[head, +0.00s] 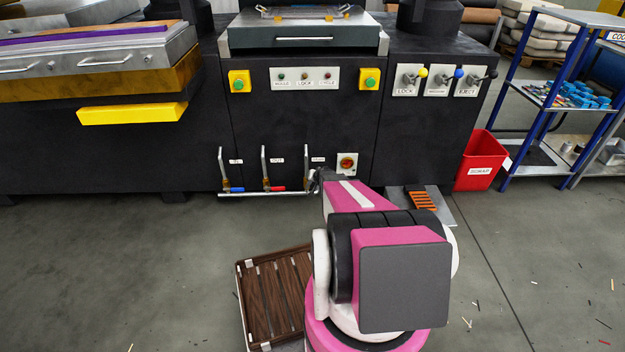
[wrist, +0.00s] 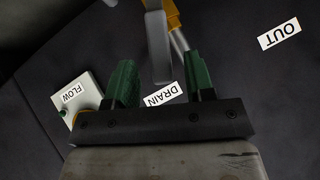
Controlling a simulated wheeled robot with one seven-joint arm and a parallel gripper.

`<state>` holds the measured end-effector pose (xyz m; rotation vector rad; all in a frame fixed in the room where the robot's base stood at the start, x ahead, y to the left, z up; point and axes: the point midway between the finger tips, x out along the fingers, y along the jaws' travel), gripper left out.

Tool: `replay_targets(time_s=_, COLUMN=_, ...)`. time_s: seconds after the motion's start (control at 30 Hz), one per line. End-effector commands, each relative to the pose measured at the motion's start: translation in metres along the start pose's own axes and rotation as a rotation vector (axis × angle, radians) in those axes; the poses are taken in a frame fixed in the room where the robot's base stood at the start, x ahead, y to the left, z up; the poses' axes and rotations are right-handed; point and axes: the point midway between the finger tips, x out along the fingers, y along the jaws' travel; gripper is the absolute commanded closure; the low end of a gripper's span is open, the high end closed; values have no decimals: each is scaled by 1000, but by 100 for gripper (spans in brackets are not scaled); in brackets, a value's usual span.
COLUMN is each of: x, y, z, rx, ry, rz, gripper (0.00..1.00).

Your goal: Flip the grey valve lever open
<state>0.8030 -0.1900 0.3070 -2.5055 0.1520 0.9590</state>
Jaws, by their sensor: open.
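The grey valve lever (wrist: 158,48) shows in the wrist view as a flat grey bar by a brass valve body (wrist: 175,14) and a silver pipe. The DRAIN label (wrist: 163,95) is on the dark panel behind. My gripper (wrist: 161,82) is open, with one green finger on each side of the lever's end in the picture. I cannot tell whether either finger touches it. In the head view my gripper (head: 314,182) is small and dark at the third valve, and my arm and gripper mostly hide the grey lever there.
A blue valve lever (head: 236,190) and a red valve lever (head: 277,188) sit to the left on the same low pipe row. A FLOW knob box (head: 347,163) is close on the right.

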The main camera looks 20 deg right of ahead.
Motion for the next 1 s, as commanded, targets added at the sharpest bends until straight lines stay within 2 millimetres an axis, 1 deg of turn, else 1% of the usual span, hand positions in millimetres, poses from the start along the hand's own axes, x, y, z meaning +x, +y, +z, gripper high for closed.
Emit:
replay_targets(time_s=0.03, x=-15, y=-1, z=1, rx=0, ry=0, rz=0, gripper=51)
replay_targets(time_s=0.2, x=-48, y=0, z=1, rx=0, ry=0, rz=0, gripper=51)
replay_targets(time_s=0.3, x=-63, y=0, z=0, rx=0, ry=0, rz=0, gripper=51)
replay_targets(time_s=0.4, x=-72, y=0, z=0, rx=0, ry=0, rz=0, gripper=51)
replay_targets(time_s=0.47, x=-74, y=0, z=0, rx=0, ry=0, rz=0, gripper=51)
replay_targets(time_s=0.7, x=-74, y=0, z=0, rx=0, ry=0, rz=0, gripper=51)
replay_targets(time_s=0.73, x=-74, y=0, z=0, rx=0, ry=0, rz=0, gripper=58)
replay_targets(time_s=0.77, x=-73, y=1, z=0, rx=1, ry=-1, rz=-1, gripper=67)
replay_targets(time_s=0.8, x=-72, y=2, z=1, rx=7, ry=-3, rz=-4, gripper=80)
replay_targets(time_s=0.87, x=-66, y=4, z=3, rx=31, ry=-14, rz=-17, gripper=100)
replay_targets(time_s=0.97, x=-49, y=12, z=10, rx=120, ry=-51, rz=-68, gripper=100)
replay_targets(time_s=1.0, x=-40, y=17, z=14, rx=174, ry=-70, rz=-100, gripper=100)
